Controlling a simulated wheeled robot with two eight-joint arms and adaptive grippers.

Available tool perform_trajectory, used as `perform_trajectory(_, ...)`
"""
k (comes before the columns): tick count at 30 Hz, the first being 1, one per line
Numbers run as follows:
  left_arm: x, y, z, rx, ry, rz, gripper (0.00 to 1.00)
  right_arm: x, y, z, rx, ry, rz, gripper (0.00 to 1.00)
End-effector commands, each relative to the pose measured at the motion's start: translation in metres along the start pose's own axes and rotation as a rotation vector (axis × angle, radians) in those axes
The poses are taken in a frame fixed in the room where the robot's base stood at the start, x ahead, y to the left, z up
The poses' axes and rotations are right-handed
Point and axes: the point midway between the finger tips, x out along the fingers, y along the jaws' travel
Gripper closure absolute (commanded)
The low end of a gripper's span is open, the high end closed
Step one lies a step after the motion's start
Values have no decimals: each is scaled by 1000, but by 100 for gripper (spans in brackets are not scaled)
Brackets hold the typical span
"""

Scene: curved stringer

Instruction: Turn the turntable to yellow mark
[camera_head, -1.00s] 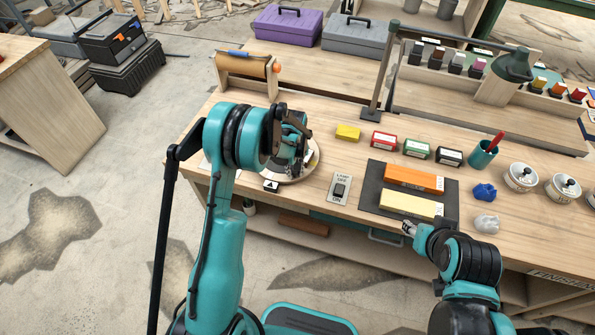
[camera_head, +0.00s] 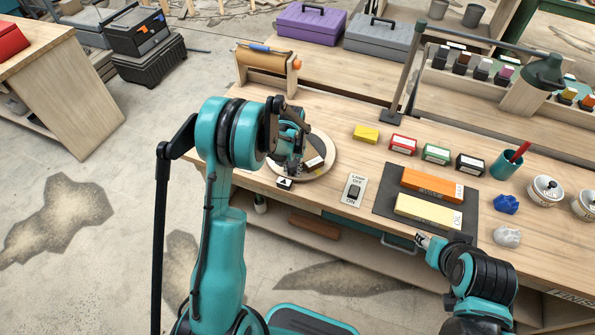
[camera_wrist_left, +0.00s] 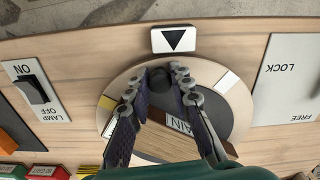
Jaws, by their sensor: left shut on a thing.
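The turntable, a pale round disc with a dark centre (camera_head: 322,172), sits near the bench's front-left edge, partly hidden by my left gripper (camera_head: 290,160). In the left wrist view its rim (camera_wrist_left: 243,103) carries a yellow mark (camera_wrist_left: 106,102) at the left and a white mark (camera_wrist_left: 228,80) at the upper right. A black arrow on a white plate (camera_wrist_left: 174,39) lies just outside the rim, between these marks. My left gripper (camera_wrist_left: 165,75) is shut on a dark round knob (camera_wrist_left: 160,82) on the disc. My right gripper (camera_head: 421,239) is by the bench's front edge; its jaws are too small to read.
A lamp switch plate (camera_head: 353,190) is right of the turntable; a LOCK/FREE plate (camera_wrist_left: 286,80) is on its other side. A dark mat (camera_head: 384,203) holds orange and yellow blocks. Small boxes, a teal cup (camera_head: 505,165) and a lamp post (camera_head: 402,85) stand beyond.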

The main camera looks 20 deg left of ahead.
Motion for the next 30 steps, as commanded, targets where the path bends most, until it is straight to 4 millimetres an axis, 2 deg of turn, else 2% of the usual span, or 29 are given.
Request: perform_trajectory(30, 0, -58, -15, 506, 0, 0, 100, 17, 0, 12, 0, 0, 0, 60)
